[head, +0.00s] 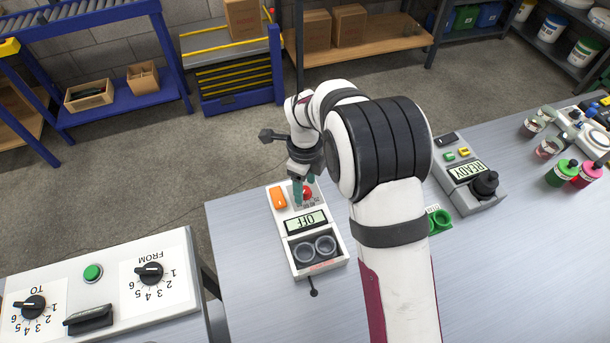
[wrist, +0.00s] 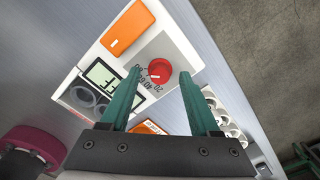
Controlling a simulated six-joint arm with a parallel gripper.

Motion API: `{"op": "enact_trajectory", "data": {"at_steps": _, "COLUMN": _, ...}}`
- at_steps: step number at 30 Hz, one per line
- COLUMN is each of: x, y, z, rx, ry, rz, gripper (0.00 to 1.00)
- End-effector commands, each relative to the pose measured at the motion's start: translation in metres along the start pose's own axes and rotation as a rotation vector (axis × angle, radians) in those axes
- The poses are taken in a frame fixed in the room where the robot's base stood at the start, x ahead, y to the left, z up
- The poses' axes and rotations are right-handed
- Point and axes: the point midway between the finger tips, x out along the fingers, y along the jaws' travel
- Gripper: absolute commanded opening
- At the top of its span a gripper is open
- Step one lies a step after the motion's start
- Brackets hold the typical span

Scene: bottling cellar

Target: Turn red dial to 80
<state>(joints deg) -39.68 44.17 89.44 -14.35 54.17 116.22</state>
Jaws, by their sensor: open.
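The red dial (head: 307,194) sits on the far part of a white box-shaped device (head: 299,269) on the bench. In the wrist view the red dial (wrist: 160,70) has printed numbers curving around its lower left side, with 20, 40, 60 and 80 partly readable. A small pale mark shows on the dial; its exact setting is hard to read. The display (head: 306,222) reads OFF. My gripper (wrist: 161,76) is open, with one green finger on each side of the dial in the picture. I cannot tell whether the fingers touch it. In the head view my gripper (head: 300,188) partly covers the dial.
An orange switch (head: 277,197) is beside the dial, and two dark round wells (head: 314,248) are at the near end. A grey device reading READY (head: 467,172) and a green block (head: 438,220) stand to the right. A white panel with black knobs (head: 100,275) is at left.

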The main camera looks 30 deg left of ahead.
Motion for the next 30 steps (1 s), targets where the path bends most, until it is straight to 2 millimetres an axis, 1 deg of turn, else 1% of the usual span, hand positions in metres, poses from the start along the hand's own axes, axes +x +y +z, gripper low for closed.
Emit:
{"op": "enact_trajectory", "data": {"at_steps": 2, "x": -0.01, "y": -0.001, "z": 0.001, "rx": 0.0, "ry": -0.002, "rz": -0.003, "gripper": 0.63}}
{"op": "enact_trajectory", "data": {"at_steps": 5, "x": -0.035, "y": -0.001, "z": 0.001, "rx": 0.0, "ry": -0.005, "rz": -0.005, "gripper": 0.63}}
{"op": "enact_trajectory", "data": {"at_steps": 8, "x": -0.068, "y": -0.001, "z": 0.001, "rx": 0.0, "ry": -0.005, "rz": -0.006, "gripper": 0.63}}
{"op": "enact_trajectory", "data": {"at_steps": 9, "x": -0.082, "y": -0.001, "z": 0.001, "rx": 0.001, "ry": -0.005, "rz": -0.006, "gripper": 0.63}}
{"op": "enact_trajectory", "data": {"at_steps": 12, "x": -0.112, "y": -0.001, "z": 0.001, "rx": 0.001, "ry": -0.004, "rz": -0.005, "gripper": 0.63}}
{"op": "enact_trajectory", "data": {"at_steps": 15, "x": -0.135, "y": -0.001, "z": 0.001, "rx": 0.001, "ry": -0.003, "rz": -0.004, "gripper": 0.63}}
{"op": "enact_trajectory", "data": {"at_steps": 18, "x": -0.149, "y": -0.001, "z": 0.0, "rx": 0.0, "ry": -0.002, "rz": -0.003, "gripper": 0.63}}
{"op": "enact_trajectory", "data": {"at_steps": 21, "x": -0.155, "y": 0.0, "z": 0.0, "rx": 0.001, "ry": -0.001, "rz": 0.0, "gripper": 0.63}}
{"op": "enact_trajectory", "data": {"at_steps": 30, "x": -0.155, "y": 0.0, "z": 0.0, "rx": 0.0, "ry": -0.001, "rz": 0.0, "gripper": 0.63}}
